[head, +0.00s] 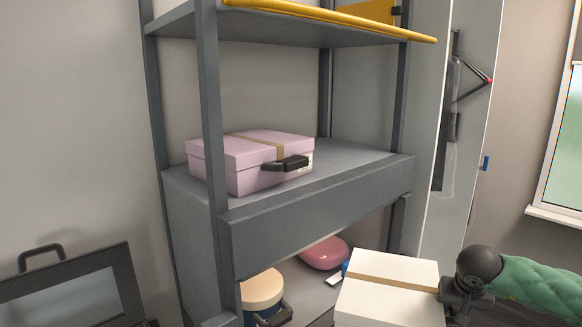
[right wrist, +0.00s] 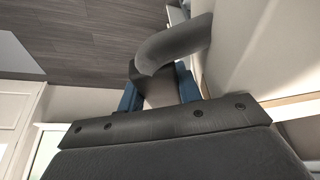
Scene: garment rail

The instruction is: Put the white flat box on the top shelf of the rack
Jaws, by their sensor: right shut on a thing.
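The white flat box (head: 385,304) with a tan band is at the lower right of the head view, in front of the rack and below its middle shelf. My right gripper (head: 452,297) is at the box's right side. In the right wrist view its blue-padded fingers (right wrist: 160,92) are shut on a dark curved handle (right wrist: 175,45) beside the box's pale side (right wrist: 245,60). The grey rack (head: 208,110) stands in the middle. Its top shelf (head: 265,30) is at the upper edge of the head view, and only part of it shows. My left gripper is not in view.
A pink box (head: 235,165) with a dark handle sits on the middle shelf (head: 350,160), with bare room to its right. A yellow-edged thing (head: 340,16) is on the top shelf. A round box (head: 262,287) and a pink rounded thing (head: 324,253) are lower down. A dark case-like thing (head: 65,285) stands left.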

